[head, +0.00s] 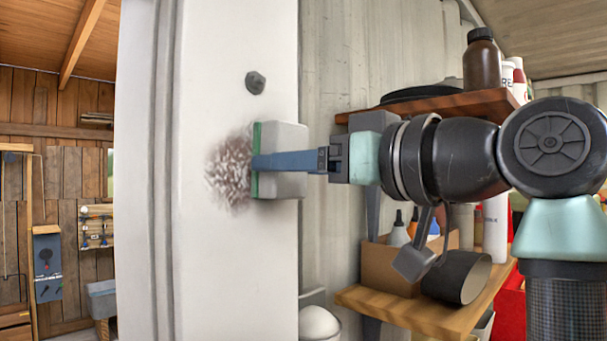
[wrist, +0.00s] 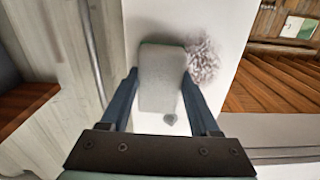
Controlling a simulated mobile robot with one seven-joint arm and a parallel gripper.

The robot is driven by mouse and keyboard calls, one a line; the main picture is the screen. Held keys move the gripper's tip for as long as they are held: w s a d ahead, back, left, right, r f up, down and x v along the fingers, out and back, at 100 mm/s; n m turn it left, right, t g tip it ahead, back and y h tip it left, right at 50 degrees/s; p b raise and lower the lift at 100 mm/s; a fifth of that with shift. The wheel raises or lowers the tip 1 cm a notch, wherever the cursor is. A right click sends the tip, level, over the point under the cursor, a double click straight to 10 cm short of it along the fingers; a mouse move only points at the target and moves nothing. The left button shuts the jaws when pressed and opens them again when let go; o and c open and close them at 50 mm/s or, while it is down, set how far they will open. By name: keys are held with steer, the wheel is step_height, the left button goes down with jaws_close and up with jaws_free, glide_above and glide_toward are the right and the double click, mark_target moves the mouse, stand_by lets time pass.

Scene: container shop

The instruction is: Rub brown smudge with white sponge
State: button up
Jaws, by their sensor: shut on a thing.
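The brown smudge (head: 228,172) is a speckled, fuzzy-edged patch on the white post (head: 228,285). It also shows in the wrist view (wrist: 203,60), to the right of the sponge. The sponge (head: 283,140) is a pale grey-white block with a green layer on its side facing the post. My gripper (head: 262,162) is shut on the sponge, with a blue finger along its side. In the wrist view the sponge (wrist: 160,78) sits between both fingers. The sponge is at the smudge's right edge in the head view and hides part of it. Contact with the post is hard to tell.
A dark bolt head (head: 255,82) sticks out of the post above the sponge. Wooden shelves (head: 440,105) with a brown bottle (head: 481,60), a cardboard box (head: 392,262) and a black cup (head: 457,276) stand behind my arm. A rounded white object (head: 319,323) is below.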

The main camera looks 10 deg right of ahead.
steer(key=shift+s+a+b, duration=0.5)
steer(key=shift+s+a, duration=0.35)
steer(key=shift+a, duration=0.35)
steer(key=shift+s+a+b, duration=0.5)
steer(key=shift+s+a, duration=0.4)
steer(key=shift+a, duration=0.35)
steer(key=shift+s+a+b, duration=0.5)
steer(key=shift+s+a, duration=0.35)
steer(key=shift+a, duration=0.35)
steer(key=shift+r+p, duration=1)
steer(key=shift+r, duration=0.1)
steer(key=shift+w+d+p, duration=0.45)
steer(key=shift+w+d, duration=0.25)
steer(key=shift+d, duration=0.3)
steer(key=shift+w+d+p, duration=0.45)
steer(key=shift+w+d, duration=0.25)
steer(key=shift+d, duration=0.25)
steer(key=shift+w+d+f, duration=0.1)
steer(key=shift+w+d, duration=0.7)
steer(key=shift+d, duration=0.3)
steer(key=shift+w+d, duration=0.8)
steer(key=shift+d, duration=0.3)
steer(key=shift+b+v, duration=0.45)
steer(key=shift+v, duration=2.55)
steer(key=shift+v, duration=1.5)
